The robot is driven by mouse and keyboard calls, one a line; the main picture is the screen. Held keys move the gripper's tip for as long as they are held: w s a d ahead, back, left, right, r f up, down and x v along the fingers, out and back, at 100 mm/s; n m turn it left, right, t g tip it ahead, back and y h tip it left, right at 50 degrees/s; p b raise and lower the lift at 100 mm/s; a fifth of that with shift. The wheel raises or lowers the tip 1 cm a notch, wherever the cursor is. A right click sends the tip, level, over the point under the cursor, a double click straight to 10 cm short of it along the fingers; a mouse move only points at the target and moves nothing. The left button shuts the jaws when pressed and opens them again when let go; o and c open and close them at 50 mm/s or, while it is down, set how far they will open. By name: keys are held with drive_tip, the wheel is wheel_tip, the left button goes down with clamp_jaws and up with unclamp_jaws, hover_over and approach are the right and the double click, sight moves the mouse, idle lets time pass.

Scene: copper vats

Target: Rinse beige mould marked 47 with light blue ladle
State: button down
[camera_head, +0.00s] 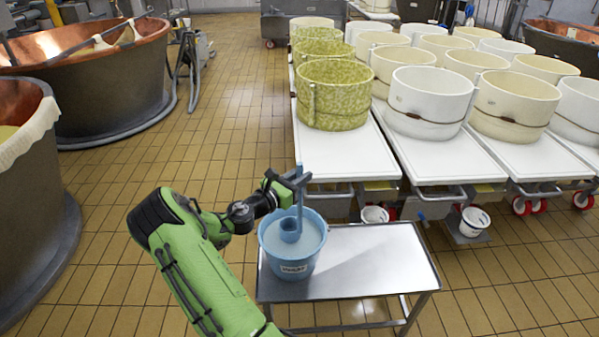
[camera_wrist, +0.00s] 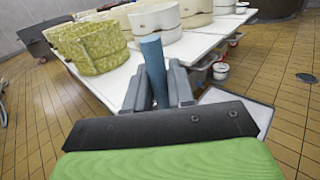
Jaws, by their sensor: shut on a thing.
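The light blue ladle (camera_head: 299,200) stands upright, its cup inside the blue bucket (camera_head: 289,262). The cup is at the pale liquid; how deep it sits I cannot tell. My gripper (camera_head: 297,180) is shut on the ladle's handle above the bucket. In the wrist view the handle (camera_wrist: 153,62) rises between the fingers of my gripper (camera_wrist: 158,92). Several beige moulds, such as one at the right (camera_head: 514,104), stand on the white tables beyond. No number 47 can be read, so I cannot tell which mould bears it.
The bucket stands on a steel trolley (camera_head: 385,262), whose right side is bare. Green-mottled moulds (camera_head: 333,97) and white moulds (camera_head: 430,103) share the white tables (camera_head: 345,158). Copper vats (camera_head: 100,85) stand at left. Tiled floor (camera_head: 225,100) is open between vats and tables.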

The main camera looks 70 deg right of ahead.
wheel_tip(320, 180, down, 9)
drive_tip(key=b, duration=0.4)
drive_tip(key=shift+f, duration=0.1)
idle(0.5)
